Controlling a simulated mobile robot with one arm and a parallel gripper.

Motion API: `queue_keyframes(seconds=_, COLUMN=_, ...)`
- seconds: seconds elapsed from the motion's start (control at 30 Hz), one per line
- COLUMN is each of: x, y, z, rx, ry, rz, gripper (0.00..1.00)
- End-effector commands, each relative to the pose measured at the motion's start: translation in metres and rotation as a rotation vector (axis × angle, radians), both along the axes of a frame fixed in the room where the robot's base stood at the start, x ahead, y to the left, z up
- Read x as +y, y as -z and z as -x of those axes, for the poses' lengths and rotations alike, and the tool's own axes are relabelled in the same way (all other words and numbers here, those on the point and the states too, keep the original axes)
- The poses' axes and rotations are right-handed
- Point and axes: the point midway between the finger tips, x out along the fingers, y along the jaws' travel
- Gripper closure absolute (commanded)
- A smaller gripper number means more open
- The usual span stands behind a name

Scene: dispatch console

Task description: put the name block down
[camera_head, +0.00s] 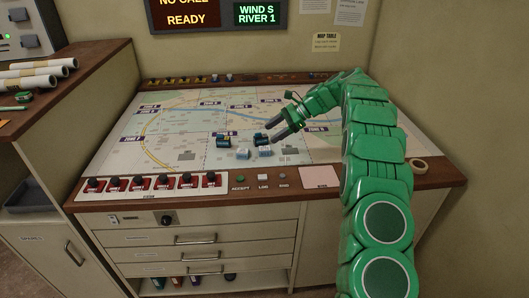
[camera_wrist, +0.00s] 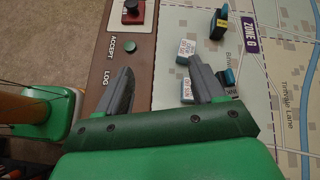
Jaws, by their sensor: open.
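My gripper (camera_head: 272,132) is open over the near middle part of the map. In the wrist view my gripper (camera_wrist: 160,64) has nothing between its fingers. Two pale blocks with white labels, one (camera_wrist: 186,50) and another (camera_wrist: 185,91), lie on the map by the right finger. In the head view these pale blocks (camera_head: 243,154) (camera_head: 265,152) sit near the map's front edge. The labels are too small to read, so I cannot tell which is the name block. Two dark blue blocks (camera_head: 223,141) (camera_head: 261,139) stand just behind them; the right finger partly hides one in the wrist view.
The map table (camera_head: 185,150) has a wooden front rail with red switches (camera_head: 132,184), a green accept button (camera_head: 240,178) and a pink pad (camera_head: 319,176). A tape roll (camera_head: 418,164) lies at the right. The map's left part is mostly clear.

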Motion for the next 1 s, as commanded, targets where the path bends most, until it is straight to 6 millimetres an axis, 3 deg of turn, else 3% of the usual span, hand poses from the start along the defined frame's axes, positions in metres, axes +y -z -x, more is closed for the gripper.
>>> queue_keyframes(seconds=0.5, x=-0.025, y=0.061, z=-0.045, rx=0.105, ry=0.101, rz=-0.138, gripper=0.32)
queue_keyframes(seconds=0.73, x=-0.035, y=0.088, z=-0.055, rx=0.148, ry=0.135, rz=-0.194, gripper=0.32)
queue_keyframes(seconds=1.0, x=-0.04, y=0.102, z=-0.058, rx=0.175, ry=0.15, rz=-0.227, gripper=0.32)
